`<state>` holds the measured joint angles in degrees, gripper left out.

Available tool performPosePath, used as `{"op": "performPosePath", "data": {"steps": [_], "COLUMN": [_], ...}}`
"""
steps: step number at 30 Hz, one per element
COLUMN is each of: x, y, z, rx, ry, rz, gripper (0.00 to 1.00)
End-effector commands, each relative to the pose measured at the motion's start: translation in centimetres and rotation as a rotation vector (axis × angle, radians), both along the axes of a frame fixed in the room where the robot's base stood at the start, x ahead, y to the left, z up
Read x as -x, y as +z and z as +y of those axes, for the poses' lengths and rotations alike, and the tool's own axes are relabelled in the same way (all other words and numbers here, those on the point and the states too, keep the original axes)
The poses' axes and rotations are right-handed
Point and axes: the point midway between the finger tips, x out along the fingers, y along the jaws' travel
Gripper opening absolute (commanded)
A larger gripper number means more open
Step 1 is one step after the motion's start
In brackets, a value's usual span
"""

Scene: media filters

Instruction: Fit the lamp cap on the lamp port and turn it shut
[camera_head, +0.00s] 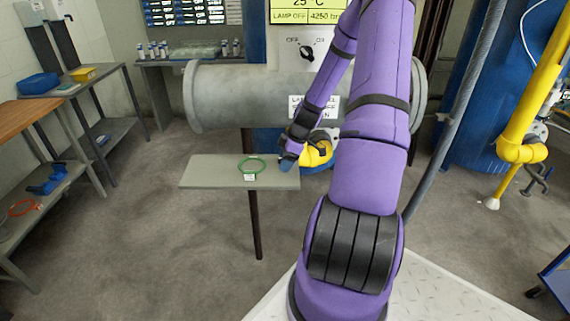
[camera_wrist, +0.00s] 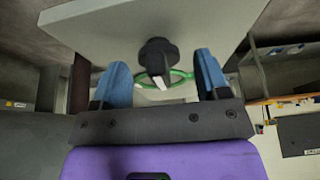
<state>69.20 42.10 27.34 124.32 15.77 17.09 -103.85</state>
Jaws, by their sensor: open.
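My gripper (camera_wrist: 162,62) is open, with its two blue fingers spread apart. In the wrist view a black knob-like piece (camera_wrist: 157,52) shows between the fingers, without either finger visibly closed on it. I cannot tell whether it is the lamp cap. In the head view my gripper (camera_head: 287,161) is by the right end of a small grey shelf (camera_head: 205,172). A yellow and black part (camera_head: 318,152) shows beside it, partly hidden by my arm. The lamp port cannot be made out; my arm covers much of the grey vessel's (camera_head: 235,95) right side.
A green ring (camera_head: 250,167) with a white tag lies on the small shelf. A black switch (camera_head: 307,52) is above the vessel, under a display reading LAMP OFF (camera_head: 290,17). Side tables (camera_head: 95,75) stand at left, yellow pipe (camera_head: 530,90) at right. Floor at front left is clear.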

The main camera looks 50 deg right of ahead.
Motion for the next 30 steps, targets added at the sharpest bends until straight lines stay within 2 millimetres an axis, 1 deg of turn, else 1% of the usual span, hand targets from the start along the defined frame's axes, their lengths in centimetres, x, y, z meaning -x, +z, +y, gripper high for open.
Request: {"op": "performPosePath", "data": {"steps": [2,7,8,9,11,12,14,24,28,30], "x": [-0.1,-0.1,-0.1,-0.1,-0.1,-0.1,-0.1,-0.1,-0.1,-0.1], "y": [-0.4,-0.3,-0.3,-0.3,-0.3,-0.3,-0.3,-0.1,0.5,1.2], "z": [0.1,0.1,0.1,0.1,0.1,0.1,0.1,0.1,0.0,0.0], "rx": [0.0,0.001,0.001,0.001,0.001,0.001,0.001,0.001,0.002,0.004], "ry": [0.0,0.0,0.0,0.0,0.0,0.0,0.0,0.001,0.0,-0.001], "rz": [0.0,-0.001,-0.001,-0.001,-0.001,-0.001,-0.001,-0.001,-0.002,-0.002], "gripper": [0.68,0.68,0.64,0.55,0.41,0.32,0.18,0.18,0.18,0.18]}}
